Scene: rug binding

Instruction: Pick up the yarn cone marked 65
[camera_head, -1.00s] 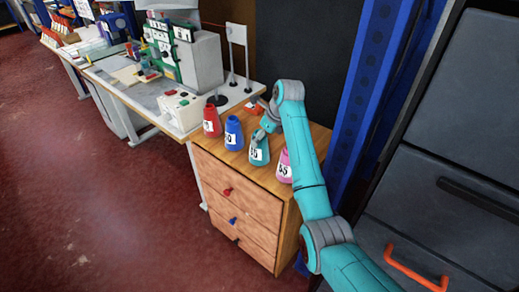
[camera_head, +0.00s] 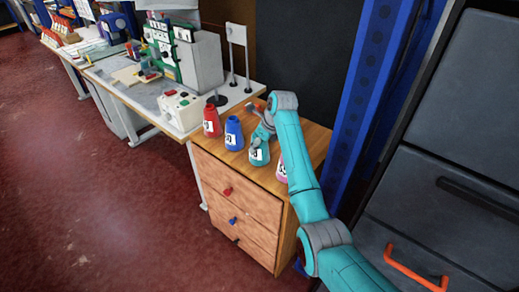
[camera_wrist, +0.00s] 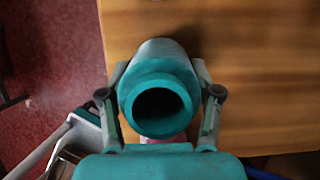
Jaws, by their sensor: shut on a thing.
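A teal yarn cone (camera_head: 259,156) stands on the wooden cabinet top, between the blue cone and the pink cone. Its white label is too small to read surely. My gripper (camera_head: 262,138) is at the top of the teal cone. In the wrist view, the fingers of my gripper (camera_wrist: 160,85) press on both sides of the teal cone (camera_wrist: 158,68), whose dark open top faces the camera.
A blue cone (camera_head: 233,135) and a red cone (camera_head: 211,124) stand to the left on the wooden cabinet (camera_head: 236,199). A workbench with a machine (camera_head: 196,58) lies behind left. A blue post (camera_head: 362,85) and grey drawers (camera_head: 450,130) are on the right.

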